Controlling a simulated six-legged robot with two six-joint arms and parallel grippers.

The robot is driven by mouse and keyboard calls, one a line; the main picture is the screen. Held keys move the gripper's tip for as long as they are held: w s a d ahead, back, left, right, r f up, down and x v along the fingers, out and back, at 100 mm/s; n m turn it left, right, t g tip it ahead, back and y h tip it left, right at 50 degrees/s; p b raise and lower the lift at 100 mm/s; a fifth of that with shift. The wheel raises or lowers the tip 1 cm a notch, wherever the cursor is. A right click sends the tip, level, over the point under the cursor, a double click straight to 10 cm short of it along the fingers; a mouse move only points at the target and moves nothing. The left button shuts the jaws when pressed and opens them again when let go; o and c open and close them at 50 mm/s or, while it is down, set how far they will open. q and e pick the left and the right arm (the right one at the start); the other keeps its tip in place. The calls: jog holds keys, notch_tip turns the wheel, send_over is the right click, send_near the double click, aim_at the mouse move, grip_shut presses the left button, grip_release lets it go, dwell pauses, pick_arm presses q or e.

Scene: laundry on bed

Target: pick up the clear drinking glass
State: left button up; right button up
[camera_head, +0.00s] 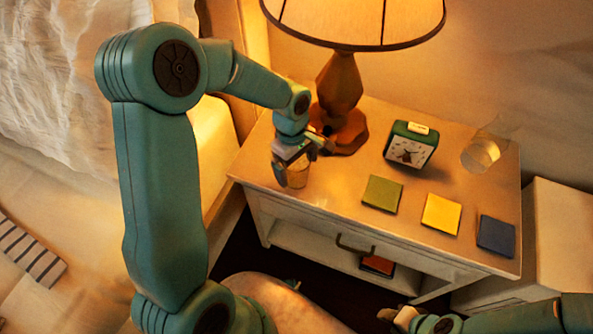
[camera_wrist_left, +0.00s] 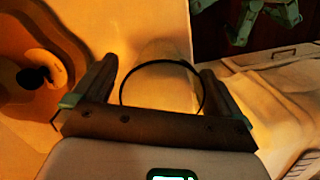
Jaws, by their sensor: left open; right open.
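The clear drinking glass (camera_head: 299,176) stands upright on the nightstand, near its left front corner. My left gripper (camera_head: 292,168) is at the glass and partly hides it. In the left wrist view the round dark rim of the glass (camera_wrist_left: 161,62) lies between the two spread fingers of my left gripper (camera_wrist_left: 158,78). The left gripper is open; whether a finger touches the glass I cannot tell. My right gripper (camera_head: 398,315) is low at the bottom of the head view, away from the nightstand top, and open.
The nightstand (camera_head: 330,215) also holds a lamp (camera_head: 341,90) behind the glass, a green clock (camera_head: 411,145), a clear carafe-like vessel (camera_head: 484,152), and green (camera_head: 382,194), yellow (camera_head: 441,214) and blue (camera_head: 496,236) squares. The bed (camera_head: 60,80) is at left.

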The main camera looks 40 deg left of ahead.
pick_arm(q)
jog(key=shift+s+f, duration=0.15)
jog(key=c, duration=1.1)
jog(key=shift+c, duration=0.2)
